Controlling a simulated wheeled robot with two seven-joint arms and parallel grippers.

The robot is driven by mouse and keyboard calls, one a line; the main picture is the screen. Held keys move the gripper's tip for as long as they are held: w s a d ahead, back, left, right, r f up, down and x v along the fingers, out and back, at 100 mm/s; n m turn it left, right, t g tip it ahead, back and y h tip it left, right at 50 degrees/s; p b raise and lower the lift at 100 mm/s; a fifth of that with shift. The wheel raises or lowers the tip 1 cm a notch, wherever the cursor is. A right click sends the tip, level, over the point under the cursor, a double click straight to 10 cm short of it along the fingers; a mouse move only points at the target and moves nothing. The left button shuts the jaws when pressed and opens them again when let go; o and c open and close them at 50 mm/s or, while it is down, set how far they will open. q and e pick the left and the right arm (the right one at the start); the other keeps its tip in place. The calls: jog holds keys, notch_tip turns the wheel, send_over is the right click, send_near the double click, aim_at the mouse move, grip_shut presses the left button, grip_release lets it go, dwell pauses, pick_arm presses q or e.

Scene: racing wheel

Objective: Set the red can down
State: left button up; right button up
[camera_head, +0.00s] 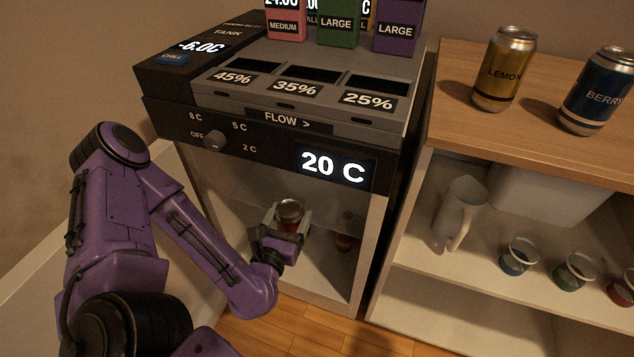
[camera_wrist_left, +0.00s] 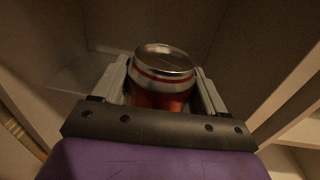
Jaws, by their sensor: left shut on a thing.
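The red can (camera_head: 290,212) has a silver top and is inside the open lower compartment of the machine with the 20 C display (camera_head: 333,167). My left gripper (camera_head: 283,228) is shut around the can's sides. In the left wrist view the can (camera_wrist_left: 162,85) stands between the two pale fingers of the left gripper (camera_wrist_left: 160,92), its lid facing up. Its bottom is hidden behind the gripper, so I cannot tell whether it touches the compartment floor. My right gripper is not in view.
A second reddish object (camera_head: 345,232) stands dimly at the right inside the compartment. A wooden-topped shelf (camera_head: 450,100) at the right holds a LEMON can (camera_head: 504,70), a BERRY can (camera_head: 597,92), a white pitcher (camera_head: 460,213) and several cups. The compartment walls are close around my left gripper.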

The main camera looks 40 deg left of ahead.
pick_arm(q)
jog(key=w+d+b+x, duration=0.15)
jog(key=b+x, duration=0.75)
jog(key=x, duration=1.1)
jog(key=f+b, duration=0.1)
jog(key=f, duration=0.1)
jog(key=f+b, duration=0.1)
jog(key=f, duration=0.2)
jog(key=s+f+b, duration=0.1)
jog(key=f, duration=0.1)
jog(key=shift+f, duration=0.2)
jog(key=shift+w, duration=0.15)
jog(key=shift+r, duration=0.15)
jog(key=shift+b, duration=0.3)
jog(key=o, duration=1.4)
jog(key=shift+o, duration=0.2)
